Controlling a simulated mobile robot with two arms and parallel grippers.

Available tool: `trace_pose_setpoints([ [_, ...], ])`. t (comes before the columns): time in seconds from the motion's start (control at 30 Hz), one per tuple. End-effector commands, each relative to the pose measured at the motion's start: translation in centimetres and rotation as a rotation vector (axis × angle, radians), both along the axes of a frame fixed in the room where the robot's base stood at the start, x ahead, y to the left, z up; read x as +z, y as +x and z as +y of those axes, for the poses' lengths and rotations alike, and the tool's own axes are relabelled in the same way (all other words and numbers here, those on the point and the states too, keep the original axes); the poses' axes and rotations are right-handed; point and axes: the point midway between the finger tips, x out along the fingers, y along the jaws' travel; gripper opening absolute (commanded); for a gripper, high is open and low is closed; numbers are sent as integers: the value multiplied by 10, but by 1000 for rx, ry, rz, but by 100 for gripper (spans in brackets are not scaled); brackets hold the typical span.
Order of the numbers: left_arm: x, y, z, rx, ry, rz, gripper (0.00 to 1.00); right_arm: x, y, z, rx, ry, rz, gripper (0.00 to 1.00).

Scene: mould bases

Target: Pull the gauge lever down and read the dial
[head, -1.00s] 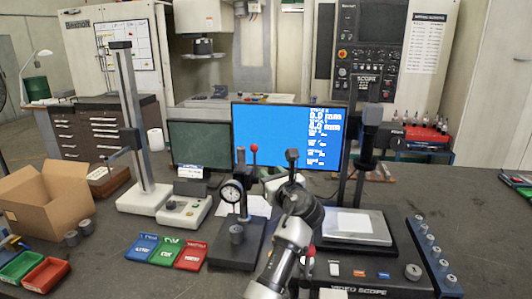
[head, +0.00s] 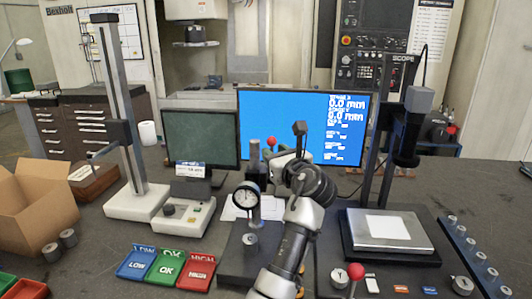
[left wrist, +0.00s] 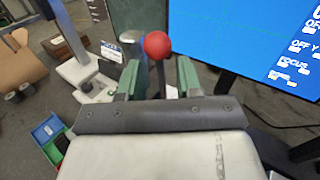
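The dial gauge (head: 246,196) has a round white face on a dark stand; its reading is too small to make out. A grey cylindrical part (head: 250,239) stands under it. The lever's red ball (head: 271,141) is up, above and right of the dial. My left gripper (head: 270,153) is right at the ball in the head view, its fingers partly hidden. In the left wrist view the green fingers of my left gripper (left wrist: 157,75) are apart, with the red ball (left wrist: 157,45) between and just beyond them, not clamped. My right gripper is not in view.
LOW (head: 137,264), OK (head: 166,266) and HIGH (head: 198,270) trays lie left of the gauge. A blue-screened monitor (head: 290,110) stands behind, a video scope stage (head: 390,230) to the right. Another red ball (head: 356,271) is on the scope's front. A cardboard box (head: 30,205) stands left.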

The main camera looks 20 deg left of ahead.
Motion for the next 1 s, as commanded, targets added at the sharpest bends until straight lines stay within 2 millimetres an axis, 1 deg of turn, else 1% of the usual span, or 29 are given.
trace_pose_setpoints([
  [0.1,0,-1,-2,0,0,0,35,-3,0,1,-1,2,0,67],
  [0.4,1,-2,-2,1,1,-1,35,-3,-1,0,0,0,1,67],
  [0.43,1,-2,-2,0,1,-1,33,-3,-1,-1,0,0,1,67],
  [0.6,0,-2,-2,0,1,-1,7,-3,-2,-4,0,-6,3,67],
  [0.67,0,-2,-2,1,1,0,0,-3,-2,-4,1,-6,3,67],
  [0.9,3,-2,-2,0,4,-6,0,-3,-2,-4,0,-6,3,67],
  [1.0,1,-5,-2,1,16,-38,0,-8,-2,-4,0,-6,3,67],
])
